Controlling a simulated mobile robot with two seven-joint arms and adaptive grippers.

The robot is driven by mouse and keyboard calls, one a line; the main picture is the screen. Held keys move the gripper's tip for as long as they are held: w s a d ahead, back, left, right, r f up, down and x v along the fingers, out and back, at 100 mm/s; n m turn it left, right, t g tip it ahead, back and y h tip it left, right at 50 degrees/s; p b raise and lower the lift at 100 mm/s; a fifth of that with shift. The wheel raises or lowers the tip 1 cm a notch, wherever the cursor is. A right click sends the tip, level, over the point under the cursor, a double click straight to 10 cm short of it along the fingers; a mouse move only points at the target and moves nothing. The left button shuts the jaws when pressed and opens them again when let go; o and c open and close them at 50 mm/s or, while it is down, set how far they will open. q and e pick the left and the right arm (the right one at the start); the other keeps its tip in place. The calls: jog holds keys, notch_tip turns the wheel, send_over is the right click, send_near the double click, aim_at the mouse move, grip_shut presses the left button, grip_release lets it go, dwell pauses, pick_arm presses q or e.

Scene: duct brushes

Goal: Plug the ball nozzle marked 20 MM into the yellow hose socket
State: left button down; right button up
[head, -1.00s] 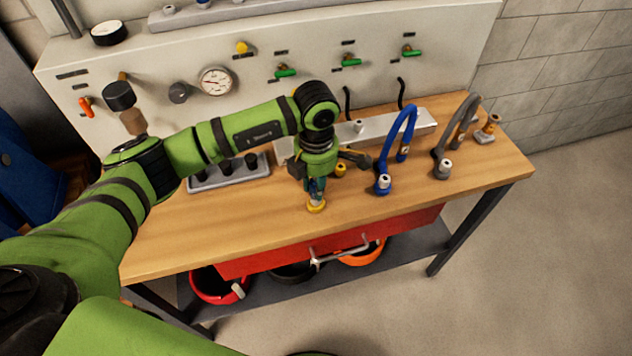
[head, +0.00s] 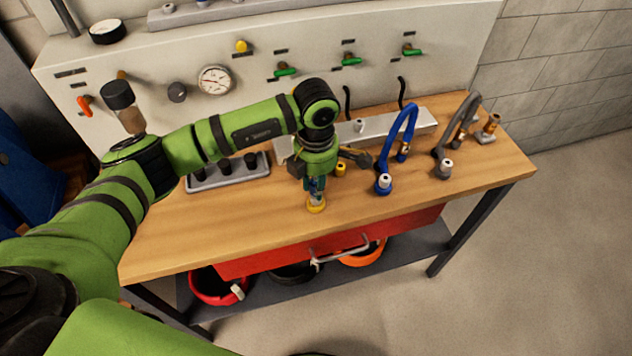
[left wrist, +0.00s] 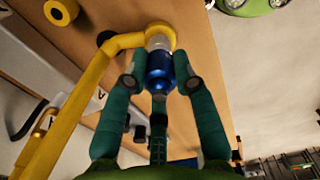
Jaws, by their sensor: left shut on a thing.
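My left gripper (head: 316,190) points down over the front middle of the bench. In the left wrist view its green fingers (left wrist: 160,78) are shut on a blue nozzle (left wrist: 160,66). The nozzle's far end meets a pale collar at the yellow hose socket (left wrist: 158,33); I cannot tell how deep it sits. The yellow hose (left wrist: 85,80) runs off to the left in that view. In the head view the yellow socket (head: 316,206) shows right under the fingers. The 20 MM marking is not readable. My right gripper is not in view.
A blue hose (head: 408,120) and a grey hose (head: 468,110) with upright ends stand to the right. A grey tray (head: 205,184) with dark pieces lies at the left. Behind is a panel with valves and a gauge (head: 215,80). The front left of the bench (head: 180,235) is clear.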

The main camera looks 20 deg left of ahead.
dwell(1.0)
pick_arm(q)
jog(key=shift+f+b, duration=0.55)
jog(key=shift+b, duration=0.25)
jog(key=c, duration=0.9)
grip_release()
notch_tip(320, 180, up, 12)
jog(key=shift+r, duration=0.1)
